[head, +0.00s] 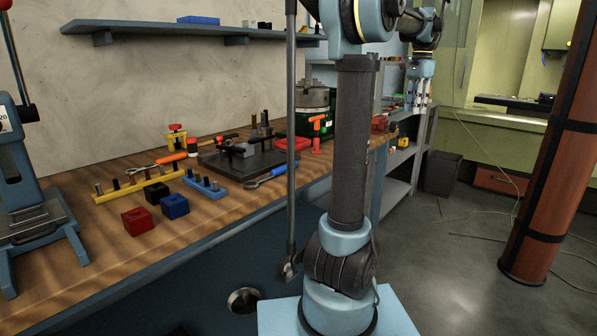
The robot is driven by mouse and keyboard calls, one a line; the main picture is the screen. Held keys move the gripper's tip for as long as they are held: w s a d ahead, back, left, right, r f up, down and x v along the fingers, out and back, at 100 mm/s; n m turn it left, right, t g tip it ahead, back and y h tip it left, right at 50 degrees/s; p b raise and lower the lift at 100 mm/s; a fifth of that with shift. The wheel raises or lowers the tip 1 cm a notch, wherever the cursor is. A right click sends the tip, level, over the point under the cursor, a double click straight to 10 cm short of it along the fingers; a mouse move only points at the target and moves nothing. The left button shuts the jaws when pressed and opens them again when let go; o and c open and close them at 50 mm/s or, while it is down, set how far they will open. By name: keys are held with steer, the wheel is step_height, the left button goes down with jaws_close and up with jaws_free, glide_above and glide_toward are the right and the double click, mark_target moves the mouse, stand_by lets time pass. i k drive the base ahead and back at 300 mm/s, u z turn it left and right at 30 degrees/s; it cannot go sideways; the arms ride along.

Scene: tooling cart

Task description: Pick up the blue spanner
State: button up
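The blue spanner (279,171) lies flat on the wooden workbench (107,222), near its front edge. Its handle is blue and its metal ring end (252,184) points to the lower left. A thin dark upright rod (291,110) crosses the view in front of the handle's right end. My arm rises to the right of the spanner. What looks like my gripper (421,102) hangs with its fingers downward at the upper right, well away from the spanner. It is too small to tell if its fingers are apart.
Behind the spanner stands a dark fixture plate (238,163). Left of it are a blue peg rail (205,184), a blue block (175,206), a red block (138,220) and an orange-handled spanner (171,158). An orange-and-red clamp (317,130) stands to the right. A wall shelf (150,27) hangs above.

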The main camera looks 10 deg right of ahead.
mark_target(276, 172)
steer(key=z, duration=0.3)
steer(key=k, duration=0.55)
steer(key=u, duration=1.5)
